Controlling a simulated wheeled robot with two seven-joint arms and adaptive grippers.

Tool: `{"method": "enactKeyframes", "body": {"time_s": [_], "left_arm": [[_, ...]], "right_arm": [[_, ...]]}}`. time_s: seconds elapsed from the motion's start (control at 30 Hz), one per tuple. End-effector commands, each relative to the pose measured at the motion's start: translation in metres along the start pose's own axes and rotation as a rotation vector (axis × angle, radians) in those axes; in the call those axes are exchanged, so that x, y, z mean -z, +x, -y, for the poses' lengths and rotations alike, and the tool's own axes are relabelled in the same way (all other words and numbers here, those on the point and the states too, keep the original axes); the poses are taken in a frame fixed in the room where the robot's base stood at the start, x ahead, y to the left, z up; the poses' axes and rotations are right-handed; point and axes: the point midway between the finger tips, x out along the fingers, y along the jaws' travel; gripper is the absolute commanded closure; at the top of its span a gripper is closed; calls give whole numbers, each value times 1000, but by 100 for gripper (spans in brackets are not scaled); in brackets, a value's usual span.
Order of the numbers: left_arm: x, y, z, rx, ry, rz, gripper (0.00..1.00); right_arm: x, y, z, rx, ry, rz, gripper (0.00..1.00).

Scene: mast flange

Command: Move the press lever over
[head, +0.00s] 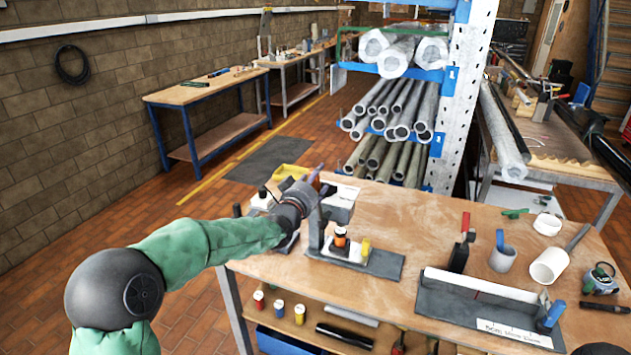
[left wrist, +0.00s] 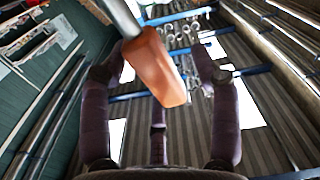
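The press stands on the near left part of the wooden workbench, with a grey upright (head: 316,228) and a flat dark base (head: 385,264). An orange-topped piece (head: 340,237) sits at the press, with a small yellow piece (head: 365,248) beside it. My left gripper (head: 312,184) is at the top of the press and hides much of it. In the left wrist view, the lever's orange grip (left wrist: 160,68) on a metal rod (left wrist: 120,15) lies between my spread fingers. The fingers look open and apart from the grip.
On the bench (head: 430,215), a grey fixture (head: 470,305) stands at the front right, with a white pipe piece (head: 548,266) and a grey cup (head: 502,258) behind it. A rack of metal tubes (head: 400,105) stands beyond the bench. The bench middle is mostly clear.

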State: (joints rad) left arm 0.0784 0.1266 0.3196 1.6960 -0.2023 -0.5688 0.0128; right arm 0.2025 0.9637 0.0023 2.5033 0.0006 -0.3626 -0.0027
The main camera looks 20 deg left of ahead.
Motion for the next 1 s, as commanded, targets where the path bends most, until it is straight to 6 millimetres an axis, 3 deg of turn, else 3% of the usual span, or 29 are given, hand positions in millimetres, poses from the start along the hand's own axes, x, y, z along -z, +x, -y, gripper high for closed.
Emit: {"method": "enactKeyframes", "body": {"time_s": [0.23, 0.37, 0.8, 1.0], "left_arm": [[1, -3, -1, -1, 2, -1, 38], [1, -14, 0, -1, 3, -1, 38], [1, -85, 1, 1, 2, -2, 38], [0, -109, 0, 0, 1, -1, 38]], "right_arm": [[0, 0, 0, 0, 0, 0, 60], [0, 0, 0, 0, 0, 0, 60], [0, 0, 0, 0, 0, 0, 60], [0, 0, 0, 0, 0, 0, 60]]}}
